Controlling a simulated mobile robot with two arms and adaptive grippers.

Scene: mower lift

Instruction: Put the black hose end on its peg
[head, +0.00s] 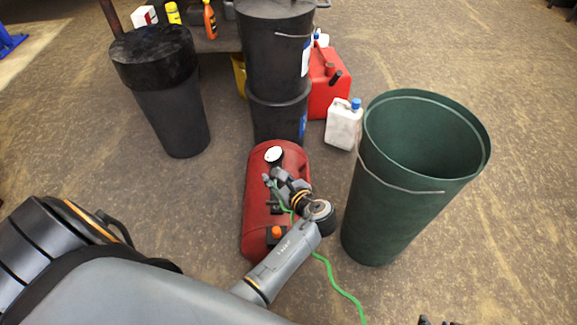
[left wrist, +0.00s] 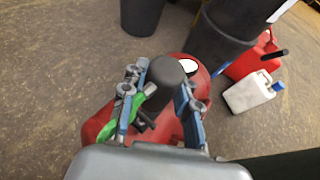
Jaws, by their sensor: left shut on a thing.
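A red air tank (head: 254,205) with a white gauge (head: 273,154) lies on the floor. My left gripper (head: 279,180) is over it, its fingers low above the top of the tank. In the left wrist view, its fingers close on a black cylinder (left wrist: 167,75), which looks like the black hose end. A green hose (head: 340,283) runs from beside the gripper to the lower right; a green piece (left wrist: 140,102) shows by the left finger. I cannot make out the peg. Dark tips at the bottom right edge (head: 435,321) may be my right gripper, mostly cut off.
A tall green bin (head: 385,215) stands close on the right. A white jug (head: 343,126) and a red fuel can (head: 325,90) stand behind. Black bins (head: 275,60) stand behind the tank, another dark bin (head: 175,115) at the left. Floor between is clear.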

